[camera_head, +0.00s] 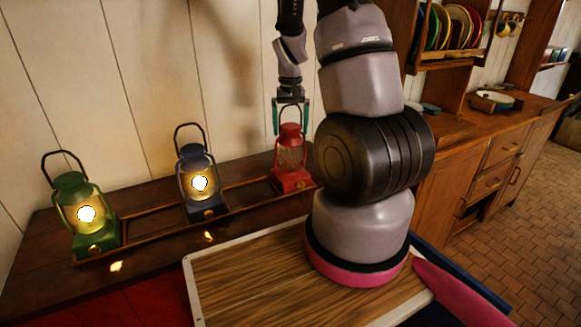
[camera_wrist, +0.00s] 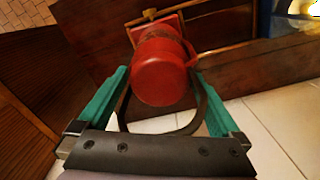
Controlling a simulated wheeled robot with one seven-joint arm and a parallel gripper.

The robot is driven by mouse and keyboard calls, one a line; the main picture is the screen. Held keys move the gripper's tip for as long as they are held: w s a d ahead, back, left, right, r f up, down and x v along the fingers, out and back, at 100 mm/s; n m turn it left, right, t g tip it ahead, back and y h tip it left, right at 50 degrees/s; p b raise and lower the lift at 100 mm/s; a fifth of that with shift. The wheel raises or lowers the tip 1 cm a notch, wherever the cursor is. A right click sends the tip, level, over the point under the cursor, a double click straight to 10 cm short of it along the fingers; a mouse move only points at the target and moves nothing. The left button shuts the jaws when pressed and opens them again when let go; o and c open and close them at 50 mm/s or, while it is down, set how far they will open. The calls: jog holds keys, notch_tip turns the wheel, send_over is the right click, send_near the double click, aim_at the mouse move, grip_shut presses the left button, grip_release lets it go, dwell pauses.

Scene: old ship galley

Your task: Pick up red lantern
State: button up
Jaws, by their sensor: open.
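The red lantern (camera_head: 291,155) stands upright at the right end of the wooden shelf, unlit. My gripper (camera_head: 291,118) points down right above it, with its teal fingers open around the lantern's top. In the wrist view the red lantern (camera_wrist: 162,68) lies between and just beyond the open fingers of my gripper (camera_wrist: 160,90). Its dark wire handle loops toward the gripper's palm, between the fingers. I cannot tell whether either finger touches the lantern.
A lit blue lantern (camera_head: 198,180) and a lit green lantern (camera_head: 82,212) stand farther left on the same shelf (camera_head: 150,205), behind a low wooden rail. A pale plank wall (camera_head: 130,70) rises close behind. A wooden counter (camera_head: 455,130) with a plate rack stands at the right.

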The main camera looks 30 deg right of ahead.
jog(key=shift+r, duration=0.1)
grip_shut()
